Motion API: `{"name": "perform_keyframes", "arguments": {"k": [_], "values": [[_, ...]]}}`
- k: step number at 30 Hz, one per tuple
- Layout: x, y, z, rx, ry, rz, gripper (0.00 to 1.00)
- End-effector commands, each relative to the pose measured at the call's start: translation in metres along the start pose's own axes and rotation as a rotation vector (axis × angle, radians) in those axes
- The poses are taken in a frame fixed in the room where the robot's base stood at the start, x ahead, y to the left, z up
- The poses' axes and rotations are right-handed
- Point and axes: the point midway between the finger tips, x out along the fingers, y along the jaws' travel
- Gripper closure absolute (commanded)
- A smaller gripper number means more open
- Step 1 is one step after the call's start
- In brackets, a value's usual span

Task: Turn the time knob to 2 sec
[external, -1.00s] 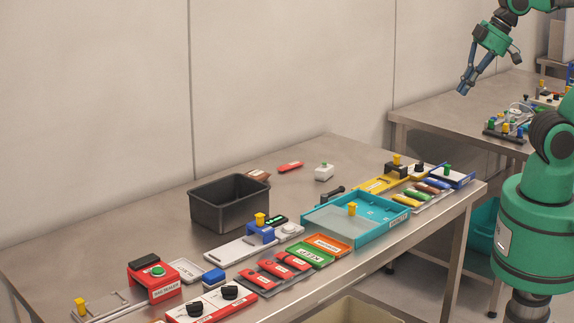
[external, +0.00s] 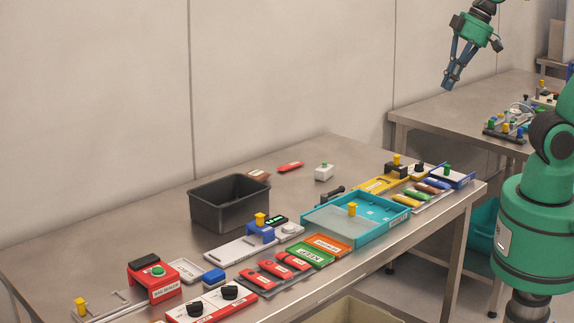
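Two black knobs sit on a red and white panel at the near left of the steel table: a left knob (external: 195,309) and a right knob (external: 230,292). Their labels and pointer positions are too small to read, so I cannot tell which is the time knob or where it is set. My gripper (external: 447,86) hangs in the air at the upper right, beyond the table's right end and far from the panel. Its two blue-grey fingers point down and look close together; whether a gap lies between the tips is unclear.
Behind the panel stand a red bag sealer (external: 154,280) and a blue block (external: 213,277). The table's back left is clear.

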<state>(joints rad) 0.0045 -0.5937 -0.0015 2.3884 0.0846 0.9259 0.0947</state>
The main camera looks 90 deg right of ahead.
Motion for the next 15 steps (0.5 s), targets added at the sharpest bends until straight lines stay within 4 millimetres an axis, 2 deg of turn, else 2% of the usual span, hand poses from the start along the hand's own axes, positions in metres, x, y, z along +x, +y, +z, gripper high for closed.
{"name": "perform_keyframes", "arguments": {"k": [15], "values": [[0.043, -0.045, -0.100, 0.286, -0.148, -0.091, 1.00]]}}
